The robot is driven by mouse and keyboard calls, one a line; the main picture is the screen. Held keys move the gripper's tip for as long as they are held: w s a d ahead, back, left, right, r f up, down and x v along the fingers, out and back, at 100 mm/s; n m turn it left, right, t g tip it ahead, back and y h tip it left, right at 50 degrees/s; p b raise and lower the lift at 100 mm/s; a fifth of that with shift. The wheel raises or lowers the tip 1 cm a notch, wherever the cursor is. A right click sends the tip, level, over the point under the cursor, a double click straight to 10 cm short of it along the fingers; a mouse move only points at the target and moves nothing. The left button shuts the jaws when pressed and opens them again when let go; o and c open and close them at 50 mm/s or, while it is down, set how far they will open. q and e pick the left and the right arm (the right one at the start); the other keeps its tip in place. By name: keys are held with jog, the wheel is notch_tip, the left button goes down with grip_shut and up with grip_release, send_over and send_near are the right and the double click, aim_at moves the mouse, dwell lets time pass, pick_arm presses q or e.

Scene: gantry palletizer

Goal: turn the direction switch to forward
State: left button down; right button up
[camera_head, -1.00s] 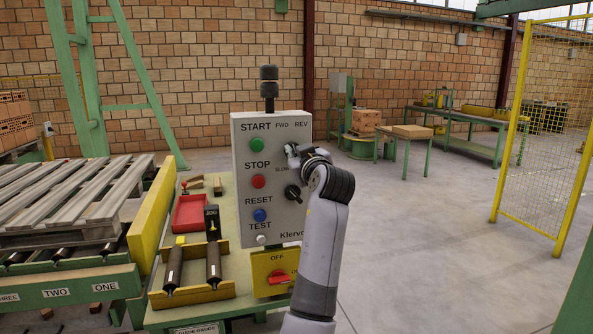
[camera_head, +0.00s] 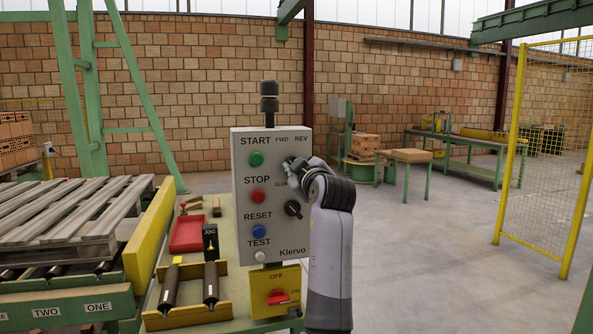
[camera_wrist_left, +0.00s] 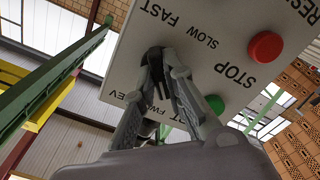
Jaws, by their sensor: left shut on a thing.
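The grey control panel (camera_head: 272,228) stands upright on a green table, with FWD and REV labels at its upper right. My left gripper (camera_head: 291,165) is at the panel just below these labels, and its wrist hides much of this area. In the left wrist view, the gripper (camera_wrist_left: 166,62) is shut on the dark direction switch (camera_wrist_left: 153,55), between the SLOW/FAST and FWD/REV lettering. The fingers cover most of the switch, so I cannot tell which way it points. My right gripper is not in view.
A black speed knob (camera_head: 293,208) sits just below my gripper. Green, red and blue buttons line the panel's left side, with the red STOP button (camera_head: 257,196) in the middle. A yellow box with a red ON/OFF switch (camera_head: 277,297) is below. Open floor lies to the right.

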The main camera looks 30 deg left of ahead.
pick_arm(q)
jog(key=c, duration=1.7)
grip_release()
jog(key=shift+o, duration=0.2)
jog(key=v, duration=0.7)
jog(key=shift+d, duration=0.15)
jog(key=shift+s, duration=0.15)
